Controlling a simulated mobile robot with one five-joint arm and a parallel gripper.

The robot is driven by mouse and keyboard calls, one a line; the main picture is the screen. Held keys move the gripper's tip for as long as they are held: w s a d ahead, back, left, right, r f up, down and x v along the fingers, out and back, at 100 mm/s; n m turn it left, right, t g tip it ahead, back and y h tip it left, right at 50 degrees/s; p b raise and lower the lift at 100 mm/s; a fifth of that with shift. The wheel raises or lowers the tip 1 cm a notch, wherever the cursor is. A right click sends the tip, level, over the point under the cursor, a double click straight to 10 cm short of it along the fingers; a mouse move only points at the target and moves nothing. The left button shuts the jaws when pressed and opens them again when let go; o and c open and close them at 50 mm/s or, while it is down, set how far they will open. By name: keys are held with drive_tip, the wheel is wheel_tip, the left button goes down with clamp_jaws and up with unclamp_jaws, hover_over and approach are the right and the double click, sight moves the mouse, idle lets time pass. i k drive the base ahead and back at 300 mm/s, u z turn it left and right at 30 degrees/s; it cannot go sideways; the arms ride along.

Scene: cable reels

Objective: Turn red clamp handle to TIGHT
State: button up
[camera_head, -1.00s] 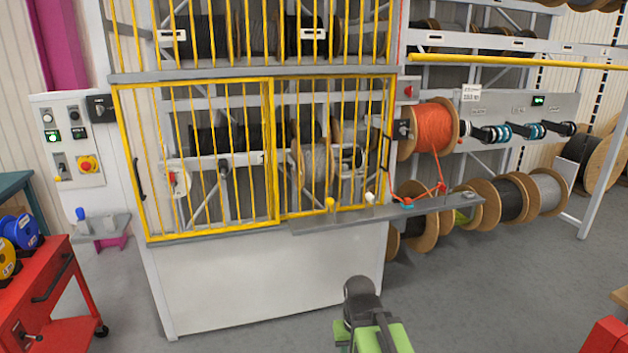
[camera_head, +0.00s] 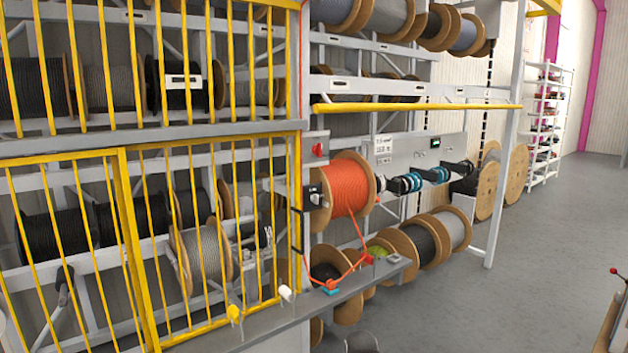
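A small red part (camera_head: 368,259) stands on the grey ledge (camera_head: 262,322) in front of the reels, where the orange cable comes down. A red knob (camera_head: 317,149) is on a grey panel left of the orange reel (camera_head: 345,186). I cannot tell for sure which of them is the clamp handle, and no TIGHT marking is readable. Only a dark rounded piece, likely of my arm, shows at the bottom edge, well below the ledge. My gripper's fingers are not in view.
A yellow barred gate (camera_head: 128,245) covers the reels at left. Yellow (camera_head: 234,313) and white (camera_head: 285,293) knobs stand along the ledge. A yellow rail (camera_head: 415,107) crosses above the orange reel. Open grey floor (camera_head: 530,260) lies at right. A red-tipped lever (camera_head: 613,271) shows at the right edge.

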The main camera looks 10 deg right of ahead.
sight(317, 149)
drive_tip(key=u, duration=0.2)
drive_tip(key=i, duration=1.2)
drive_tip(key=u, duration=0.45)
